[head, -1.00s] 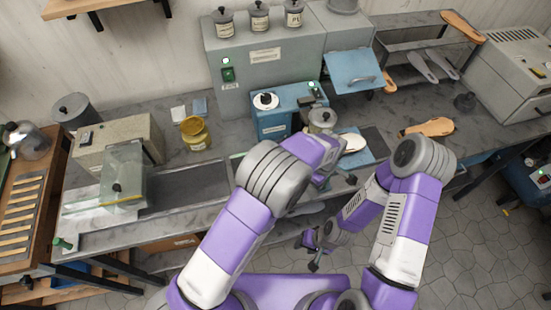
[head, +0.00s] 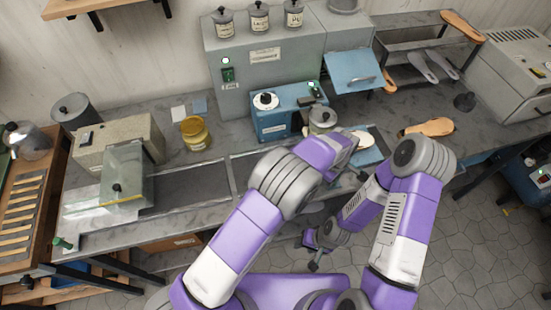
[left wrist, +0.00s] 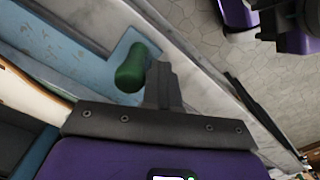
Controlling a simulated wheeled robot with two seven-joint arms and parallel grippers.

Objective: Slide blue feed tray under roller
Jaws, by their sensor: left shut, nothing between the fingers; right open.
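The blue feed tray (head: 369,152) lies on the bench front right of centre, partly hidden by my left arm, with a pale flat piece (head: 363,139) over it. In the left wrist view the tray (left wrist: 75,52) fills the upper left, and a green handle (left wrist: 133,68) stands at its edge. My left gripper (left wrist: 163,75) is shut and empty, its fingers beside the handle; I cannot tell whether they touch. In the head view the left fingers are mostly hidden. My right gripper (head: 312,252) is open and empty, low in front of the bench. I cannot make out the roller clearly.
A blue machine (head: 270,124) and a grey pot (head: 322,119) stand just left of the tray. A grey cabinet (head: 262,62) with a blue flap (head: 345,75) is behind. A tan insole (head: 430,127) lies to the right. A yellow jar (head: 194,132) stands left.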

